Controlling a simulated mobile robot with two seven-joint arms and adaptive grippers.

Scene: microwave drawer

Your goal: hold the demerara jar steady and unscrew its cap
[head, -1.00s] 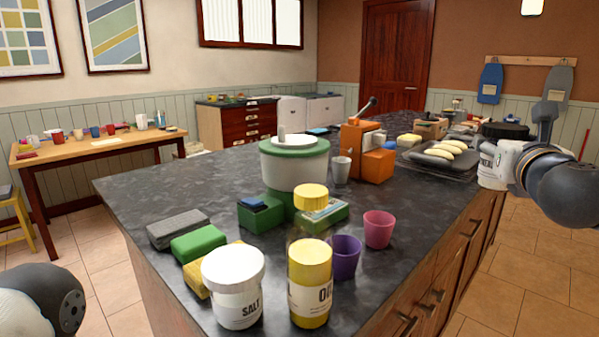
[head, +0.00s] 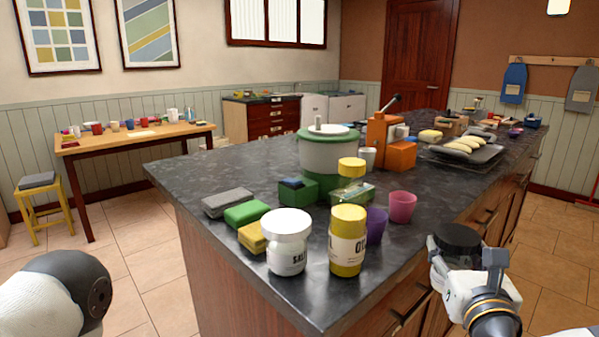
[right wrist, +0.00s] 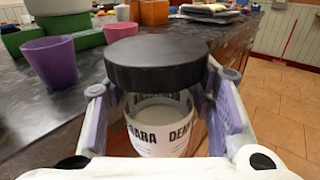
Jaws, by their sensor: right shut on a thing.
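The demerara jar (right wrist: 162,128) is white with black lettering and a wide black cap (right wrist: 155,62). In the right wrist view it stands upright between the two fingers, cap on top. My right gripper (head: 465,252) is shut around the jar's body, below the cap. In the head view the cap (head: 458,237) shows beside the counter's right edge, and the gripper hides most of the body. My left arm shows at the lower left of the head view, but its gripper is out of the picture.
The dark counter (head: 235,179) holds a salt jar (head: 287,245) and a yellow-capped oats jar (head: 347,243) at its near corner. A purple cup (head: 377,226) and a pink cup (head: 402,207) stand behind. Open tiled floor (head: 560,240) lies to the right.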

